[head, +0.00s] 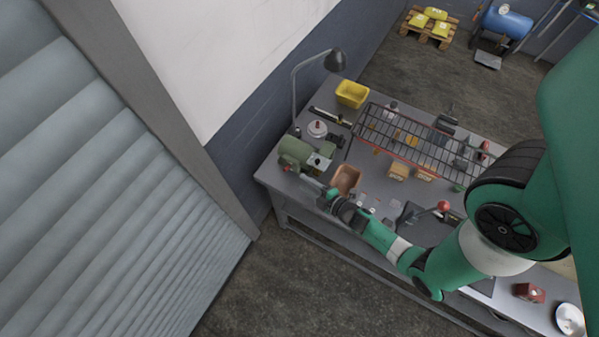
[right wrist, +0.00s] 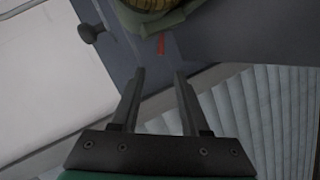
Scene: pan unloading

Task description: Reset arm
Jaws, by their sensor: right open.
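My right arm comes in from the right over the workbench (head: 290,207). Its gripper (head: 322,193) is near the bench's front left corner, in front of the green bench machine (head: 294,152). In the right wrist view the two fingers of my right gripper (right wrist: 159,75) stand apart with nothing between them. A rounded green part (right wrist: 160,22) with a thin red piece below it shows beyond the fingertips, apart from them. My left gripper is not in view.
An orange-brown bin (head: 347,177) stands close to the right gripper. A desk lamp (head: 335,61), a yellow bin (head: 352,93) and a wire rack (head: 430,140) stand farther back. A red-knobbed lever (head: 443,206) is near my forearm. Floor in front of the bench is clear.

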